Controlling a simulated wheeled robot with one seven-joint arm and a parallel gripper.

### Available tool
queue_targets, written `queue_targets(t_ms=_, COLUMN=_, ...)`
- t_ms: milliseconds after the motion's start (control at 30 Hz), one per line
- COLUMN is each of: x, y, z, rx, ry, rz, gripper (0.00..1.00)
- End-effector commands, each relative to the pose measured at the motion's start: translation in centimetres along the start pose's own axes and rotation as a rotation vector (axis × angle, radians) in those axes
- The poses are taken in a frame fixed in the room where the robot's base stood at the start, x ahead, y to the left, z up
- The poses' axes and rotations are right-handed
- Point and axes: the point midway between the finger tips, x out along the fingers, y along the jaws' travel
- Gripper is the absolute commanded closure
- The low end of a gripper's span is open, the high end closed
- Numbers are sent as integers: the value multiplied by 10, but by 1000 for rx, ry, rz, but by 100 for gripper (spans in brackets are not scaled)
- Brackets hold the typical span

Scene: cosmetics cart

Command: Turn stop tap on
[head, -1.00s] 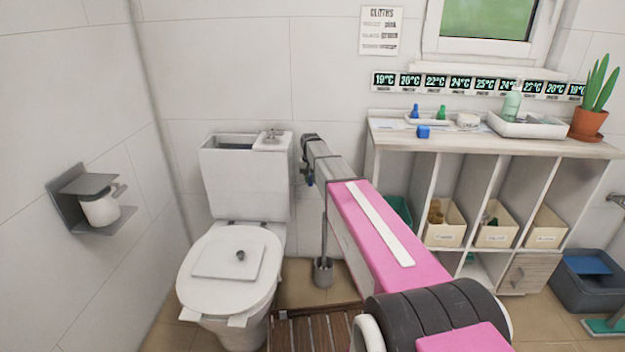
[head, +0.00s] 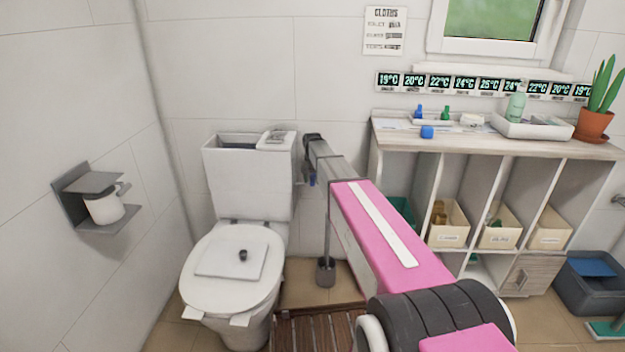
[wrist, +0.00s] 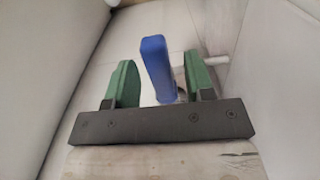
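The stop tap's blue handle (wrist: 158,68) stands upright in the wrist view, with a pale pipe (wrist: 215,61) behind it to the right. My gripper (wrist: 163,77) is open, with one green finger on each side of the handle and a visible gap on both sides. In the head view the end of my arm hangs beside the toilet tank's right side. The tap's body is mostly hidden by my arm and gripper.
The white toilet (head: 236,268) stands to the left of my gripper, its tank (head: 247,183) close by. A shelf unit (head: 500,147) stands to the right. A toilet brush holder (head: 326,272) and a wooden slatted mat (head: 312,330) are below.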

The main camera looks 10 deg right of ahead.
Motion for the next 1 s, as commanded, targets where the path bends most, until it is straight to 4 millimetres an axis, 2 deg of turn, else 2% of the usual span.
queue_targets(t_ms=200, x=-1, y=0, z=0, rx=-1, ry=0, rz=0, gripper=51)
queue_targets(t_ms=333, x=-10, y=0, z=0, rx=-1, ry=0, rz=0, gripper=51)
queue_targets(t_ms=800, x=-90, y=0, z=0, rx=-1, ry=1, rz=0, gripper=51)
queue_targets(t_ms=1000, x=-105, y=0, z=0, rx=-1, ry=0, rz=0, gripper=51)
